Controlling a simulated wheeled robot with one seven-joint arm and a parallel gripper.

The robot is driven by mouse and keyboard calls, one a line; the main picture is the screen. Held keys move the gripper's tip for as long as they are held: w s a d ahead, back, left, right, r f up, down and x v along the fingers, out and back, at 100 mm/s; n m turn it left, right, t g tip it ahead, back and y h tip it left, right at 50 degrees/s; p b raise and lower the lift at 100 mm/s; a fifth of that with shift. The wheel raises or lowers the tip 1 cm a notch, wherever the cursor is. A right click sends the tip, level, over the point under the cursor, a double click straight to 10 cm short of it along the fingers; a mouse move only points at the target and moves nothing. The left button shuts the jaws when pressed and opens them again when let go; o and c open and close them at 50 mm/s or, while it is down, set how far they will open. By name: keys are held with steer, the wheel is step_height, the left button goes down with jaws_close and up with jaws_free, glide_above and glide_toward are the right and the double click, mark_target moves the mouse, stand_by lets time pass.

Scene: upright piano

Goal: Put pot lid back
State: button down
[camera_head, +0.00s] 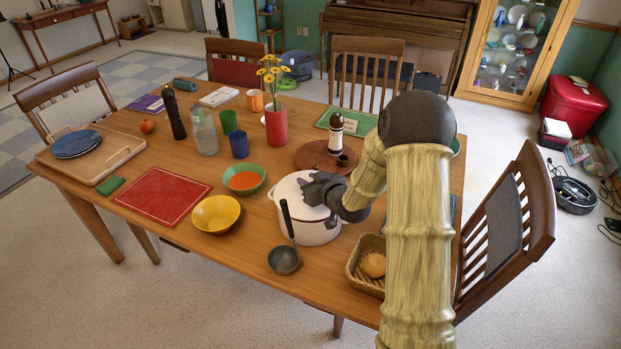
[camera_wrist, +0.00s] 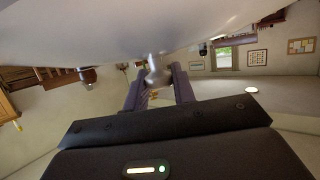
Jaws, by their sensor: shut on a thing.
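The white pot (camera_head: 312,232) with a dark rim line stands near the front edge of the wooden table. A pale lid (camera_head: 291,188) lies at the pot's mouth; I cannot tell whether it is fully seated. My gripper (camera_head: 318,190) is at the top of the pot, reaching in from the right. In the wrist view, the lid's pale underside or top (camera_wrist: 150,25) fills the upper part of the picture. A small knob (camera_wrist: 154,68) sits between the fingers of my gripper (camera_wrist: 157,85), which are shut on it. My gripper and forearm hide the right part of the lid.
A brown round board (camera_head: 309,157) with a grinder (camera_head: 336,135) is behind.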

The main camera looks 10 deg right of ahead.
steer(key=shift+d+f, duration=0.2)
steer(key=shift+f, duration=0.1)
steer(key=shift+w+f+b, duration=0.1)
steer(key=shift+f+b, duration=0.15)
steer(key=shift+b, duration=0.05)
steer(key=c, duration=1.1)
jaws_free()
steer(key=shift+f, duration=0.1)
steer(key=shift+b+v, duration=1.3)
steer(key=shift+v, duration=7.45)
steer(key=shift+f, duration=0.1)
